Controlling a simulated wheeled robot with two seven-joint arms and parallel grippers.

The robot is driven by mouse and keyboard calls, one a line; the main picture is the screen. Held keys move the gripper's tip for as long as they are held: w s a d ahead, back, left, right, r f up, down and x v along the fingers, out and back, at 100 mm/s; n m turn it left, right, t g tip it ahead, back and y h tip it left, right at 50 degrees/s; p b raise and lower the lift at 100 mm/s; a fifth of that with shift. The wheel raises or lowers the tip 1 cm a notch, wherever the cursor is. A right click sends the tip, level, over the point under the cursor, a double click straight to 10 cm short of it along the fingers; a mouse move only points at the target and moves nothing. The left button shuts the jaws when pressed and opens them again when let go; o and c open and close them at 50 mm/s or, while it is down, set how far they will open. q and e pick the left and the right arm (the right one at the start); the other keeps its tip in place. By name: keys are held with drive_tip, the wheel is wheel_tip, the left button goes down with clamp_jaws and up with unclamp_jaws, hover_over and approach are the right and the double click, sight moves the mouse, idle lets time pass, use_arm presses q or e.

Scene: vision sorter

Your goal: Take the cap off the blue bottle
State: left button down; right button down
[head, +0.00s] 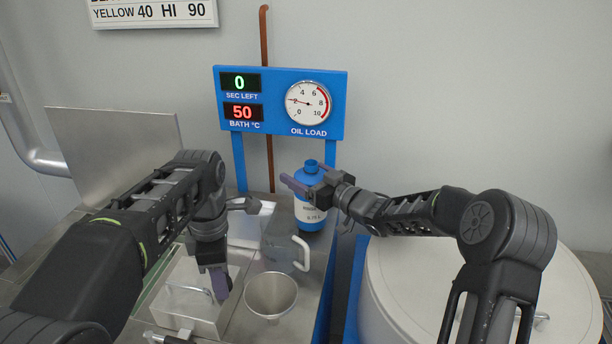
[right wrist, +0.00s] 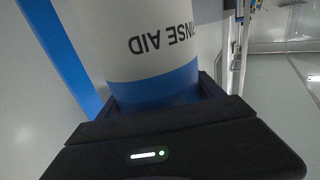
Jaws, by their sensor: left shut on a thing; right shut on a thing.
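The blue bottle (head: 310,213) stands upright at the back of the metal counter, below the gauge panel. It has a white label, and its narrow blue top (head: 311,166) sticks up above my right gripper (head: 303,186); whether that top is a cap or a bare neck is too small to tell. My right gripper is shut around the bottle's upper body. In the right wrist view the bottle (right wrist: 155,85) sits between the fingers, label upside down. My left gripper (head: 221,285) points down, away from the bottle, shut at the wire handle (head: 188,290) of a metal lid.
A metal funnel or cup (head: 270,296) stands right of my left gripper. A grey jug (head: 287,246) with a handle stands in front of the bottle. The blue panel (head: 280,103) reads 0 seconds and 50 degrees. A large white round drum (head: 400,300) is at the right.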

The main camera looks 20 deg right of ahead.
drive_tip(key=shift+w+a+f+b, duration=0.1)
drive_tip(key=shift+w+a+f, duration=0.05)
drive_tip(key=shift+w, duration=0.3)
drive_tip(key=shift+w+a+f+b, duration=0.15)
drive_tip(key=shift+w+a, duration=0.05)
drive_tip(key=shift+w, duration=0.3)
drive_tip(key=shift+w+a+f+b, duration=0.1)
drive_tip(key=shift+w+a+f, duration=0.05)
drive_tip(key=shift+w, duration=0.3)
drive_tip(key=shift+f, duration=0.15)
drive_tip(key=shift+c, duration=0.2)
unclamp_jaws()
drive_tip(key=shift+f, duration=0.1)
drive_tip(key=shift+s+d, duration=0.1)
drive_tip(key=shift+s, duration=0.1)
drive_tip(key=v, duration=0.7)
drive_tip(key=shift+s, duration=0.1)
